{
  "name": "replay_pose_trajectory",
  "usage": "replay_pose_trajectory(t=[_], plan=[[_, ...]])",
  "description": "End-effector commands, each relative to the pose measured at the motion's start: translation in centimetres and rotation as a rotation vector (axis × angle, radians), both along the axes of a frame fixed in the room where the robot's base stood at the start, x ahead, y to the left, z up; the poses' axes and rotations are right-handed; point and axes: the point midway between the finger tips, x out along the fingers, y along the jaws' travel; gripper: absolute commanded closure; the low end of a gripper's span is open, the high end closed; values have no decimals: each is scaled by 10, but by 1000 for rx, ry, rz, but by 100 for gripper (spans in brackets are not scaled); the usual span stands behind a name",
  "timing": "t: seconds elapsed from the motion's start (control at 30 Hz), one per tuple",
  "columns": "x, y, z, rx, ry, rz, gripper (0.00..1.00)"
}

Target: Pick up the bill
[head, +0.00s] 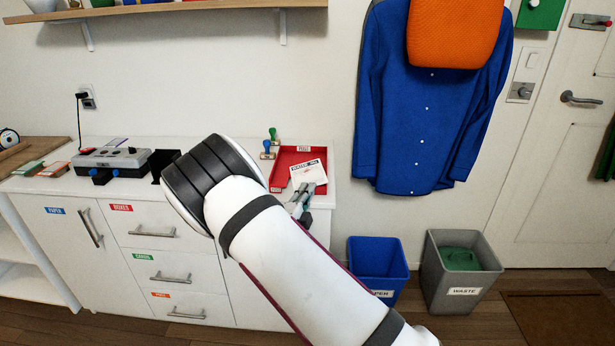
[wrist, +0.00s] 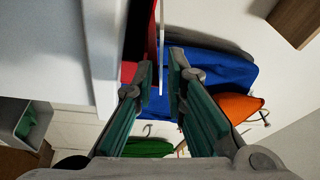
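The bill (head: 309,174) is a white sheet with dark lettering at its top, lying in or over the red tray (head: 282,172) on the cabinet's right end. My gripper (head: 306,192) is at the bill's lower edge, partly covered by my arm. In the wrist view my gripper (wrist: 157,72) is open, with its two fingers apart. A thin pale edge, seemingly the bill (wrist: 161,45) seen edge-on, runs between the fingertips. It does not look pinched.
Two stamps (head: 267,149) stand left of the tray. A grey device (head: 111,158) sits further left on the cabinet (head: 148,258). A blue bin (head: 377,265) and a grey waste bin (head: 436,278) stand on the floor at right. A blue shirt (head: 420,120) hangs behind.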

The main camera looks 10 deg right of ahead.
Motion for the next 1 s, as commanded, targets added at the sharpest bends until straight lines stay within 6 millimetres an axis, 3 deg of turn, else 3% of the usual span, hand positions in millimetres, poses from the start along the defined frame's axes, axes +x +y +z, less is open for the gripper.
replay_pose_trajectory(t=[0.33, 0.37, 0.4, 0.43, 1.0], plan=[[9, -6, 2, 0, -1, 0, 88], [9, -6, 2, 0, -1, 0, 90], [9, -6, 2, 0, -1, 0, 99], [9, -6, 2, 0, -1, 0, 100], [8, -5, 11, 1, -2, 0, 100]])
